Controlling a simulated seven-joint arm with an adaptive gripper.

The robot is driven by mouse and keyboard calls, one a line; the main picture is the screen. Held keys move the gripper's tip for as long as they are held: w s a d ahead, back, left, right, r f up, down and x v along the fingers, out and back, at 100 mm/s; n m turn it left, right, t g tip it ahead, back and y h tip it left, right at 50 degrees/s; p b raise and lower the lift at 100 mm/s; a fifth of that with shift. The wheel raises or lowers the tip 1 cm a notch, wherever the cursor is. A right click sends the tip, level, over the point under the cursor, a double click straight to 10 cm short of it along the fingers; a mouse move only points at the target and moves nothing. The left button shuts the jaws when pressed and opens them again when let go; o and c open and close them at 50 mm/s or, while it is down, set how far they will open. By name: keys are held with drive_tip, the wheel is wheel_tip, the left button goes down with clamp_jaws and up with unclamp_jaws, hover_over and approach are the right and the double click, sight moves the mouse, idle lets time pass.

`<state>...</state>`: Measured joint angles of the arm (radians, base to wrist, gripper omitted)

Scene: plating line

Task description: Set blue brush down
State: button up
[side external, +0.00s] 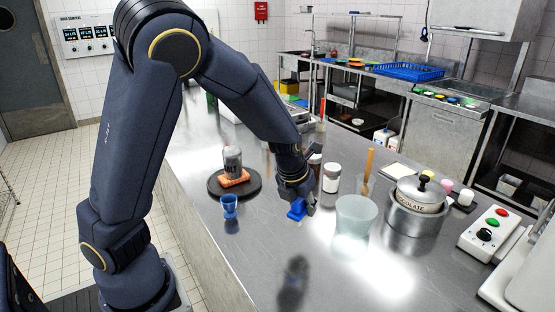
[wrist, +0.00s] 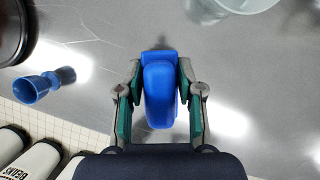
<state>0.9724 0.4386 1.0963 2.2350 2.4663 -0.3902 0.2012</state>
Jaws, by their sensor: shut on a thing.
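The blue brush (side external: 297,210) is between the fingers of my gripper (side external: 299,197), low over the steel counter. In the wrist view the blue brush (wrist: 159,92) shows as a rounded blue block between the two green-padded fingers of my gripper (wrist: 160,97). The fingers are shut on it from both sides. In the side view it is at or just above the counter; I cannot tell whether it touches. The rest of the brush is hidden by the fingers.
A blue jigger (side external: 230,207) and a dark round plate (side external: 213,188) stand to the left. A frosted cup (side external: 356,217) is close on the right. A jar (side external: 331,178) stands behind, and a steel pot (side external: 415,218) farther right. The counter in front is clear.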

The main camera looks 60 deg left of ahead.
drive_tip(key=shift+d+f, duration=0.1)
drive_tip(key=shift+f, duration=3.8)
drive_tip(key=o, duration=1.2)
drive_tip(key=shift+f, duration=0.15)
